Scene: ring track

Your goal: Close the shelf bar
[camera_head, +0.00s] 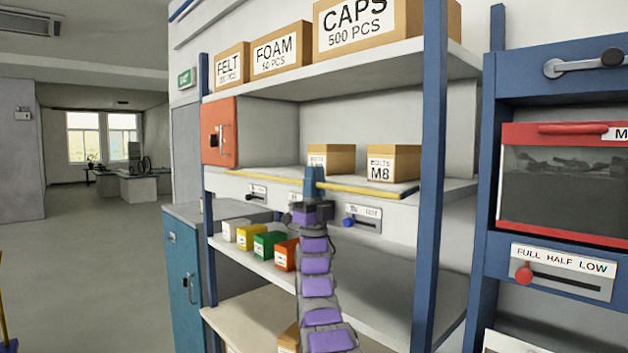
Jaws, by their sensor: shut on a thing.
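The shelf bar (362,189) is a thin yellow rod. It runs along the front edge of the middle shelf of a blue-posted rack, in front of two small brown boxes. My gripper (314,178) is at the middle of the bar, with its blue fingers upright and shut on it. The fingers hide a short piece of the bar. My purple and grey arm reaches up to it from below.
The brown box marked M8 (393,163) and another box (332,157) sit behind the bar. Small coloured boxes (268,244) stand on the shelf below. A blue slider (348,221) is under the bar. Open floor (90,260) lies to the left.

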